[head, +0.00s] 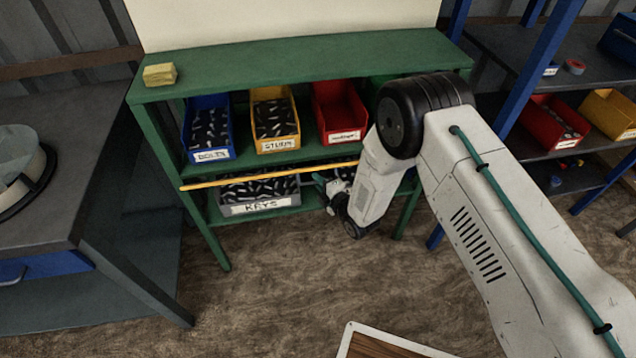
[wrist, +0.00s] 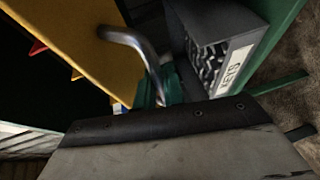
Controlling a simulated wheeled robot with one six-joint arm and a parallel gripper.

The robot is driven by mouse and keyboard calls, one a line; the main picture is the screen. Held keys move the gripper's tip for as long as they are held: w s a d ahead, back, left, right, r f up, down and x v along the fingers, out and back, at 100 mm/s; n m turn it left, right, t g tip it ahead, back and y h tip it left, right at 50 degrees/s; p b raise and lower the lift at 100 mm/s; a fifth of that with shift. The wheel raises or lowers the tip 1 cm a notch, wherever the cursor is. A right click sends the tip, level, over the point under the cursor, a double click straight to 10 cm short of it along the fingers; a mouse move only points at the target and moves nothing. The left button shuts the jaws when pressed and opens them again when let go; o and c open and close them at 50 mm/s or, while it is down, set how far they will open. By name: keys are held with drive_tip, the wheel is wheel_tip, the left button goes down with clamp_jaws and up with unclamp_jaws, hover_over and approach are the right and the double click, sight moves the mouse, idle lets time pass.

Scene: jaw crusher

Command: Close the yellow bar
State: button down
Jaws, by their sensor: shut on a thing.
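The yellow bar (head: 250,178) runs as a thin strip across the front of the green shelf, just above the grey KEYS bin, in the head view. In the wrist view the yellow bar (wrist: 72,38) shows as a broad yellow face with a bent metal handle (wrist: 132,36). My gripper (head: 322,183) is at the right part of the bar. In the wrist view its teal fingers (wrist: 160,90) are shut on the lower end of the handle. The fingertips are partly hidden behind my wrist.
The green shelf (head: 300,62) holds a blue bin (head: 208,155), a yellow bin (head: 277,145) and a red bin (head: 345,136). The grey KEYS bin (head: 262,208) sits lower. A grey table (head: 60,190) stands left, another rack right.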

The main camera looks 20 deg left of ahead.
sight(331, 166)
wheel_tip(331, 166, up, 2)
drive_tip(key=m+g+h, duration=0.1)
drive_tip(key=g+h, duration=0.2)
drive_tip(key=shift+w+r, duration=0.1)
drive_tip(key=shift+w+a+r+m+g+h, duration=0.15)
drive_tip(key=shift+r+m+g+h, duration=0.25)
drive_tip(key=shift+g+h, duration=0.35)
drive_tip(key=shift+w+a+r+m+g+h, duration=0.1)
drive_tip(key=shift+r+m+g+h, duration=0.35)
drive_tip(key=shift+g, duration=0.5)
drive_tip(key=shift+h, duration=0.3)
drive_tip(key=c, duration=1.8)
unclamp_jaws()
drive_tip(key=shift+f, duration=0.1)
drive_tip(key=shift+v, duration=3.9)
drive_tip(key=shift+w, duration=0.15)
